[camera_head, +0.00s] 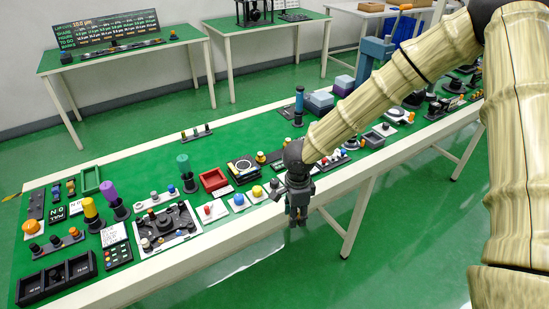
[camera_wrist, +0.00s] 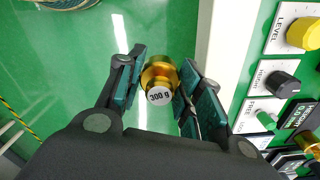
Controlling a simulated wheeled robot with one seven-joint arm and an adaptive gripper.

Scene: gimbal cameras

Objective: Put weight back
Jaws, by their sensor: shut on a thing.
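My gripper (camera_head: 298,207) hangs just off the front edge of the long green-topped table, over the floor. In the wrist view my gripper (camera_wrist: 158,90) is shut on a gold weight (camera_wrist: 160,72) marked "300 g". The weight sits between the two finger pads, its labelled silver-white end facing the camera. In the head view I cannot make the weight out within the gripper. A black tray with compartments (camera_head: 55,279) lies at the table's near left corner; its contents are too small to tell.
The long table (camera_head: 150,148) is crowded with knobs, panels and small devices. A red tray (camera_head: 214,180) and a green tray (camera_head: 90,180) stand on it. In the wrist view, the table's pale edge and a yellow LEVEL knob (camera_wrist: 303,33) are to the right. Open floor lies left.

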